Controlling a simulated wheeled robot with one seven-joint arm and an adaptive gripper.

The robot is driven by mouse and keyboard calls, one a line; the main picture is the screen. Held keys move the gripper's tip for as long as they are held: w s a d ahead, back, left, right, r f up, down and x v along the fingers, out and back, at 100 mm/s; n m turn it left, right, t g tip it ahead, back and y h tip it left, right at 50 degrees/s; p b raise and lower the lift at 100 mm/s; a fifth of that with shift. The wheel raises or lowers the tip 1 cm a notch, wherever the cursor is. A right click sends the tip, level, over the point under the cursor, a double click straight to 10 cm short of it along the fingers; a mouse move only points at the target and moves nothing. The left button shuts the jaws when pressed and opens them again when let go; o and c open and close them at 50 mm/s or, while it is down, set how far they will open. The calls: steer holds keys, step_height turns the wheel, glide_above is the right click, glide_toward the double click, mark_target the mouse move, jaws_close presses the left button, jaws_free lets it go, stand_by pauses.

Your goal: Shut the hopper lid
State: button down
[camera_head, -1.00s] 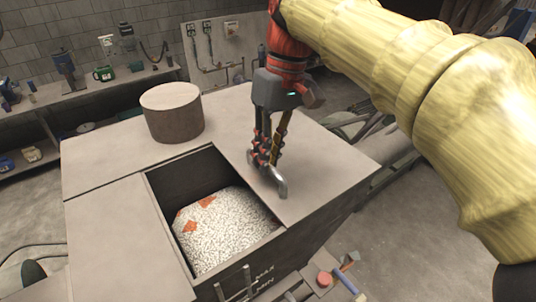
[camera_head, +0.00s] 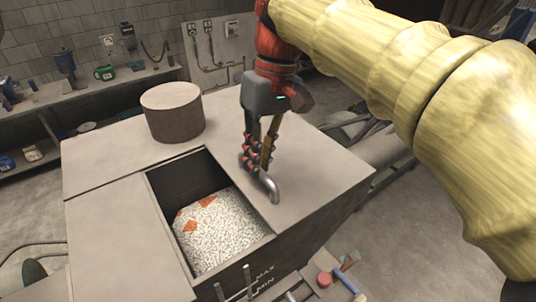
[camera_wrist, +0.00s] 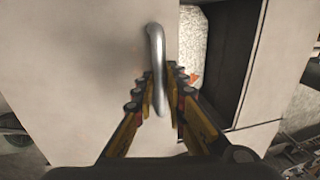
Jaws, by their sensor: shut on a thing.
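The hopper lid (camera_head: 318,165) is a flat grey sliding panel on the right of the hopper top. It covers part of the opening, and the rest stands open, showing white pellets (camera_head: 225,235) with a few orange patches. A bent metal handle (camera_head: 273,190) stands near the lid's left edge. My gripper (camera_head: 256,166) points down and is shut on the handle. In the wrist view the handle (camera_wrist: 156,45) runs between my fingers (camera_wrist: 160,85), with the lid (camera_wrist: 80,55) around it and the dark opening (camera_wrist: 228,65) to the right.
A round drum-like cap (camera_head: 172,112) stands on the hopper top behind the opening. A fixed grey panel (camera_head: 115,235) lies left of the opening. A workbench (camera_head: 95,87) with tools runs along the back wall. A hammer and other tools lie low at the front right.

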steer(key=s+a+p, duration=0.1)
steer(key=s+a, duration=0.9)
steer(key=a, duration=0.3)
steer(key=shift+a, duration=0.15)
steer(key=c, duration=2.2)
jaws_free()
steer(key=o, duration=0.4)
steer(key=shift+s+a, duration=0.15)
steer(key=shift+c, duration=0.2)
steer(key=shift+o, duration=0.2)
step_height(320, 180, up, 12)
steer(key=w+d, duration=0.1)
steer(key=d, duration=0.1)
steer(key=shift+w, duration=0.3)
steer(key=shift+f, duration=0.15)
